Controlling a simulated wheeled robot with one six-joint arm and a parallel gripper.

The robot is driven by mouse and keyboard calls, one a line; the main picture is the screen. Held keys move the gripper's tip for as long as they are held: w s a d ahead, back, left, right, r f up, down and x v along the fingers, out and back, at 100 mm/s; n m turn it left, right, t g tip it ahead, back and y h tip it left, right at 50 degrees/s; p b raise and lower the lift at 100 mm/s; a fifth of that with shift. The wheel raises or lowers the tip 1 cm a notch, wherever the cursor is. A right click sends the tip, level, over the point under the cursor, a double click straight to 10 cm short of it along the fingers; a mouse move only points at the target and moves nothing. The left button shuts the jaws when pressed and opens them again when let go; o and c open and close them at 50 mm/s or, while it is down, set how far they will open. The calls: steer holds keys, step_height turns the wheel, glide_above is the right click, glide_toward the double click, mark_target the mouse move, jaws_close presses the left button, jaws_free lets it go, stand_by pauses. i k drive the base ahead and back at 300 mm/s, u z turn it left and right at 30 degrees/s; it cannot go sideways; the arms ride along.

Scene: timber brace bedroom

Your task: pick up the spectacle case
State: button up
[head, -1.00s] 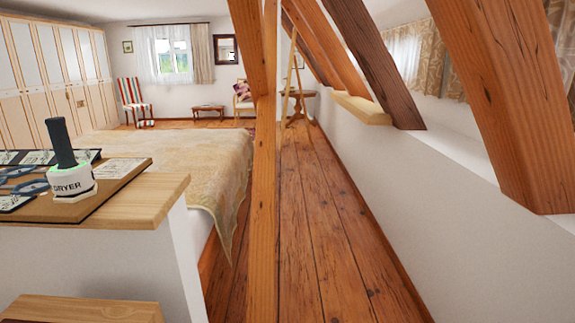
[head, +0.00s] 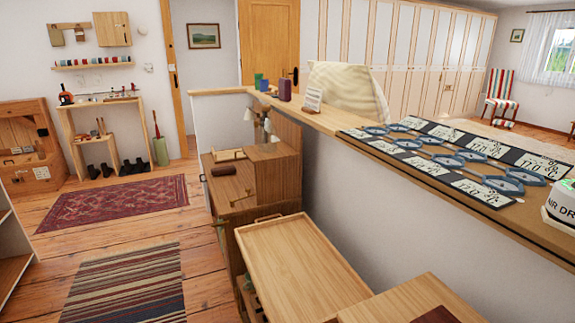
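A small dark brown, rounded oblong object (head: 223,169) lies on the wooden cabinet below the ledge, left of centre in the head view. It looks like a spectacle case, but it is too small to be sure. A dark red-brown flat thing (head: 436,315) is cut off by the bottom edge, and I cannot tell what it is. My gripper is not in view.
A pale wooden tray-like top (head: 300,265) stands in front of the cabinet (head: 262,205). Rugs (head: 115,203) lie on open floor at left.

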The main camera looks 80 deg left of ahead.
mark_target(218, 171)
steer(key=u, duration=3.6)
steer(key=i, duration=5.05)
steer(key=z, duration=2.5)
